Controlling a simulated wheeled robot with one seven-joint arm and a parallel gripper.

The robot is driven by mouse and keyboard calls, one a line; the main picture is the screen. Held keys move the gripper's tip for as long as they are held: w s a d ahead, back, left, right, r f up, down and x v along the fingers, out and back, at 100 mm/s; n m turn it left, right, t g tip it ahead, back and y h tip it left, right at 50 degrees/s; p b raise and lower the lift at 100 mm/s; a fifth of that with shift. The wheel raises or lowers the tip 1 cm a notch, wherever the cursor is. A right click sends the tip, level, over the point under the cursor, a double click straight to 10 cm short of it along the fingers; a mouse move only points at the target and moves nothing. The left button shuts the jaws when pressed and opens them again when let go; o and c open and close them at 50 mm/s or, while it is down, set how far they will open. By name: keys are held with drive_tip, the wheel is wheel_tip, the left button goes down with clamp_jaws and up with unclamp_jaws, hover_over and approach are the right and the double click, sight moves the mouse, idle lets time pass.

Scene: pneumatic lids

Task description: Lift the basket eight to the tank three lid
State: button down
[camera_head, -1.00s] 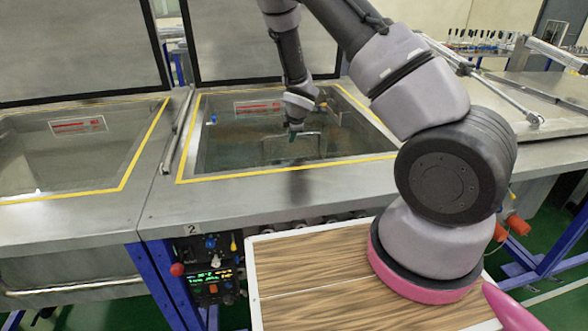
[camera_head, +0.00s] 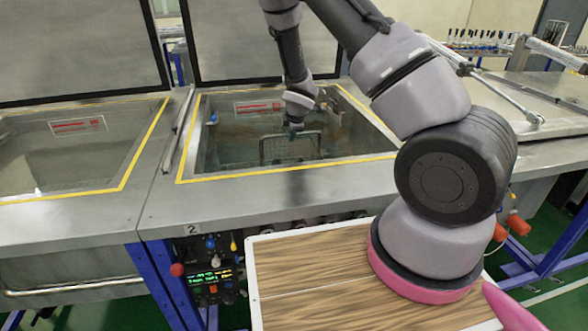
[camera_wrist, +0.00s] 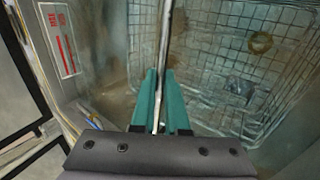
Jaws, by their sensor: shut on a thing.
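My gripper (camera_head: 293,132) reaches down into the open tank marked 2. In the wrist view its teal fingers (camera_wrist: 157,100) are shut on the silver handle bar (camera_wrist: 165,45) of the wire basket. The handle frame (camera_head: 263,152) stands upright inside the tank in the head view. The wire mesh basket (camera_wrist: 215,75) lies below the fingers in the wrist view, with a brass-coloured ring (camera_wrist: 261,43) and a grey piece in it. No basket number is readable. A closed metal lid (camera_head: 530,95) covers the tank to the right; its number is not visible.
The tank's yellow-edged rim (camera_head: 290,168) surrounds the arm's end. Another open tank (camera_head: 60,155) is at left. Raised lids (camera_head: 262,40) stand behind both. A control panel (camera_head: 213,275) and my wood-topped base are in front. A lid strut (camera_head: 497,90) runs at right.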

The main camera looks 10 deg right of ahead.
drive_tip(key=shift+w+r, duration=0.1)
drive_tip(key=shift+r, duration=1.3)
wheel_tip(320, 180, up, 22)
idle(1.5)
drive_tip(key=shift+f, duration=0.15)
idle(3.9)
